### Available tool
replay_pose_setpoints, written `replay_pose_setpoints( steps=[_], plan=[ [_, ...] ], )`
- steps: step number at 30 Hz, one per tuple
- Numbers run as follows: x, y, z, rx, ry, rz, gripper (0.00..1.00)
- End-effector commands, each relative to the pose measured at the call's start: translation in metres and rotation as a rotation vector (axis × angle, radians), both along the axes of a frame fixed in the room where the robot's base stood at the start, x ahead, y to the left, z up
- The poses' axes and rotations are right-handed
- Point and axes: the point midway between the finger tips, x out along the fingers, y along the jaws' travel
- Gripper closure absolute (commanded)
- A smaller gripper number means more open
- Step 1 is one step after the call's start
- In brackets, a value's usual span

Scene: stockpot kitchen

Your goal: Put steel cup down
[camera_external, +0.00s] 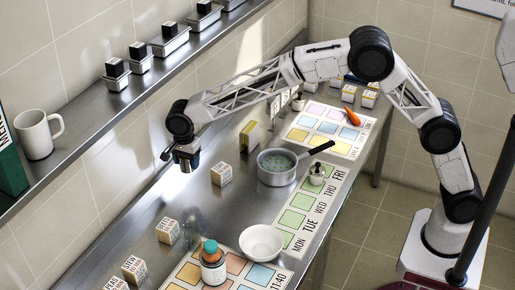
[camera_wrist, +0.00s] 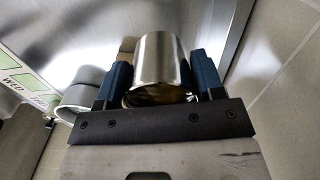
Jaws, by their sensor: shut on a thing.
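A shiny steel cup (camera_wrist: 158,70) sits between the two blue fingers of my gripper (camera_wrist: 161,62) in the wrist view. The fingers are shut on its sides and its open rim faces the camera. In the external view my gripper (camera_external: 187,160) hangs over the left, wall side of the steel counter (camera_external: 225,212). The cup is hard to make out there, mostly hidden by the gripper. I cannot tell whether its base touches the counter.
A saucepan (camera_external: 277,167) with a black handle, a white bowl (camera_external: 262,242) and a teal-capped bottle (camera_external: 213,264) stand to the right and front. A small labelled box (camera_external: 221,174) stands just right of my gripper. A shelf (camera_external: 110,95) runs along the wall. Bare counter lies below.

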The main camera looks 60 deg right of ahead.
Motion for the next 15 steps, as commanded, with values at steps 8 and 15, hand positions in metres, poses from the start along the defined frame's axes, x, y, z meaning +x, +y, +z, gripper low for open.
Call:
replay_pose_setpoints(
  steps=[8, 15],
  plan=[
    [-0.018, -0.072, 0.004, 0.000, 0.000, -0.026, 0.67],
    [-0.045, -0.144, 0.004, 0.000, 0.000, -0.051, 0.67]
  ],
)
